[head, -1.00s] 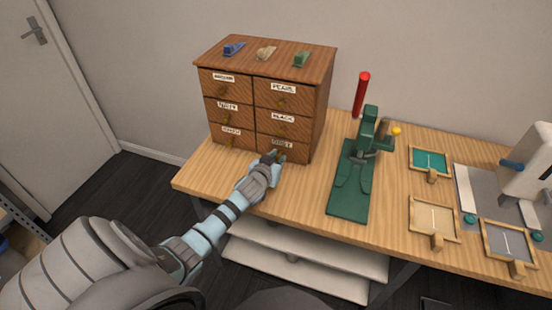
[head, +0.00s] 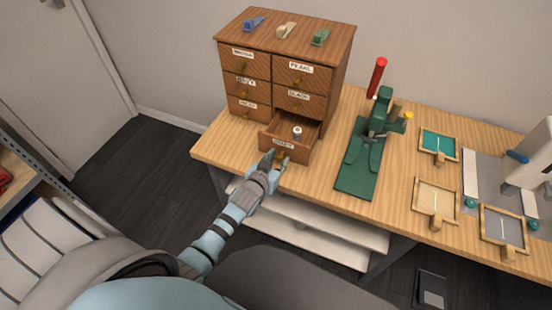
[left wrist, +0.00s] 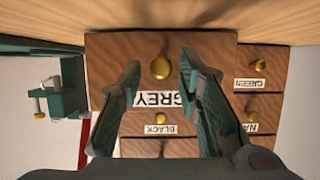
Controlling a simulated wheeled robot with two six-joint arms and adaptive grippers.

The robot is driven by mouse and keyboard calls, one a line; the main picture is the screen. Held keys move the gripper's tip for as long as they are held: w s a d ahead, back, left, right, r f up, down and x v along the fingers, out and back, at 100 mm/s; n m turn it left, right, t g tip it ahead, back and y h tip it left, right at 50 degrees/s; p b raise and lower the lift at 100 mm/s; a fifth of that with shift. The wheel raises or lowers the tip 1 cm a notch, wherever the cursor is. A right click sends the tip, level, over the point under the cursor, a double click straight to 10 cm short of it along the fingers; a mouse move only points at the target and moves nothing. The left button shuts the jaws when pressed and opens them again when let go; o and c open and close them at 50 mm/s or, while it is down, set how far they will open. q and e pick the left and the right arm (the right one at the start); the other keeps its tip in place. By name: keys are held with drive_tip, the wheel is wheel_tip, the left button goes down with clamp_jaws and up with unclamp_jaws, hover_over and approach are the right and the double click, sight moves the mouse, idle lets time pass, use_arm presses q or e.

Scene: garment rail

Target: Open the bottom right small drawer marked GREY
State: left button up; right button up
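The small drawer marked GREY (head: 305,138), at the bottom right of the wooden cabinet (head: 338,85), is pulled out, its inside showing from above. A small white round item (head: 297,131) lies in it. In the left wrist view the drawer front carries a GREY label (left wrist: 157,103) and a round brass knob (left wrist: 160,68). My left gripper (head: 274,157) is at the drawer front. In the left wrist view its fingers (left wrist: 158,70) are spread to either side of the knob, with gaps visible between. My right gripper is not in view.
The cabinet's other small drawers are shut. Blue, cream and green pieces sit on its top. Bare tabletop (head: 225,140) lies left of the cabinet.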

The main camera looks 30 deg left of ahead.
use_arm(q)
drive_tip(key=v, duration=1.2)
